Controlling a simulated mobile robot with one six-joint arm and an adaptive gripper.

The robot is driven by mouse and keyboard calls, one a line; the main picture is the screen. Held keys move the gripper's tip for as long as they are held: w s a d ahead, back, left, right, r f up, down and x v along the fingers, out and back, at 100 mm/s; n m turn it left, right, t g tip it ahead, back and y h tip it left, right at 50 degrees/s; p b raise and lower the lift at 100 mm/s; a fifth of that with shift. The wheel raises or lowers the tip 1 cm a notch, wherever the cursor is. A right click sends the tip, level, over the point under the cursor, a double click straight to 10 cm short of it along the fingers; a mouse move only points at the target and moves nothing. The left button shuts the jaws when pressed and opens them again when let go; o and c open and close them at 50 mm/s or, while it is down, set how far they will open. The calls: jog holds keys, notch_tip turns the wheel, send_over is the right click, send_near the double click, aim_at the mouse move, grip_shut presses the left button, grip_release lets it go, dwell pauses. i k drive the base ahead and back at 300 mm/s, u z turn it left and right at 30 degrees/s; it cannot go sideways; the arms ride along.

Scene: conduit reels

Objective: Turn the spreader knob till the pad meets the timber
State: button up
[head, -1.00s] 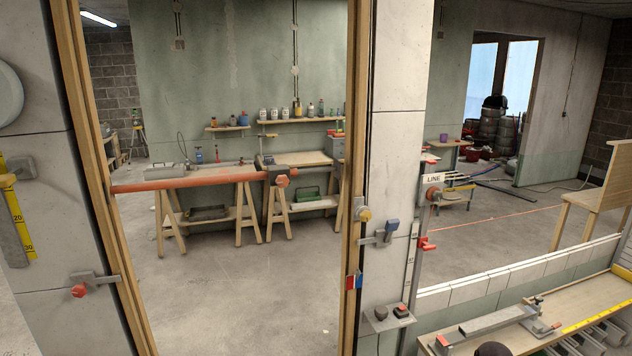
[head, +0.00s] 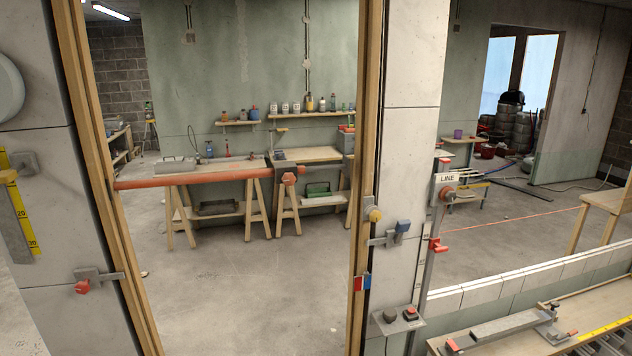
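The spreader (head: 200,179) is a long orange bar lying level across the timber door frame. Its left end meets or nearly meets the left timber post (head: 105,170). Near its right end is a dark collar with a reddish knob (head: 289,178). A dark grey bar (head: 330,169) runs on from there towards the right timber post (head: 367,140). I cannot make out the pad or whether there is a gap at that post. My gripper is not in view.
Behind the opening stand a trestle bench (head: 225,166) and a wall shelf with bottles (head: 312,113). A switch box (head: 398,318) and clamps are on the right wall pier. A low tiled wall (head: 520,272) and a workbench (head: 480,325) lie at lower right.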

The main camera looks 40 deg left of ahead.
aim_at(288, 179)
jog(key=z, duration=0.1)
jog(key=k, duration=1.1)
jog(key=u, duration=1.95)
jog(key=i, duration=0.75)
jog(key=z, duration=0.15)
